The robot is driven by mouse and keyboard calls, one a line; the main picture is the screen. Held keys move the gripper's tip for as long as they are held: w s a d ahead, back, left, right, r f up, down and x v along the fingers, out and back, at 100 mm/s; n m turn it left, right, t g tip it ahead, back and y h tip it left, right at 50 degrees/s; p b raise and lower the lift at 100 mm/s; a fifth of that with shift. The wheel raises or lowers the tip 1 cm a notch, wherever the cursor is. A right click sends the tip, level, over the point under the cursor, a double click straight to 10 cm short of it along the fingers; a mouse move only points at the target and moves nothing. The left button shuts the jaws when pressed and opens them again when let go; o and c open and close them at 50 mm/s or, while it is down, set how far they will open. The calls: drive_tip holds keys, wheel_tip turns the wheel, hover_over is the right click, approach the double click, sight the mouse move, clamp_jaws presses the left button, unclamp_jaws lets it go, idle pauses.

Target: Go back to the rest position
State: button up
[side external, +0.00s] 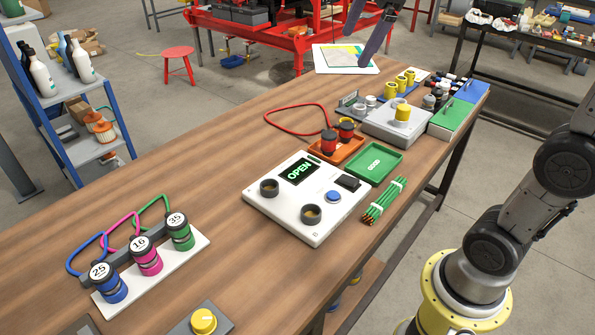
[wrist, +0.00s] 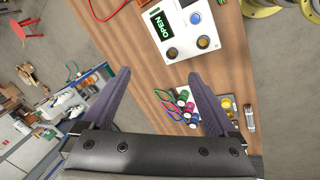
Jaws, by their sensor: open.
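My gripper (wrist: 159,73) is open in the wrist view, its two dark fingers spread wide with nothing between them. In the side external view only the dark fingers of my gripper (side external: 360,45) show at the top edge, in the air near the far end of the table; the rest of the hand is out of frame. The wooden table (side external: 190,130) lies below. It also shows in the wrist view (wrist: 150,85), with the white control panel (wrist: 183,27) and the numbered padlocks (wrist: 184,104) on it.
The white panel (side external: 310,228) reads OPEN. A green tray (side external: 375,163), an orange tray (side external: 338,155), a grey box (side external: 395,130) and a green bundle (side external: 385,200) stand farther back. The table's left middle is clear.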

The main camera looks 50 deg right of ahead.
drive_tip(key=s+a+f+m+t, duration=0.1)
drive_tip(key=s+a+f+m, duration=0.15)
drive_tip(key=s, duration=0.35)
drive_tip(key=s+a+f+m, duration=0.1)
drive_tip(key=s+a+f, duration=0.1)
drive_tip(key=s+f, duration=0.3)
drive_tip(key=s+a+f+m, duration=0.1)
drive_tip(key=s+f+m, duration=0.5)
drive_tip(key=f+m, duration=0.2)
drive_tip(key=shift+f+y, duration=0.15)
drive_tip(key=shift+y, duration=0.25)
drive_tip(key=shift+s, duration=0.1)
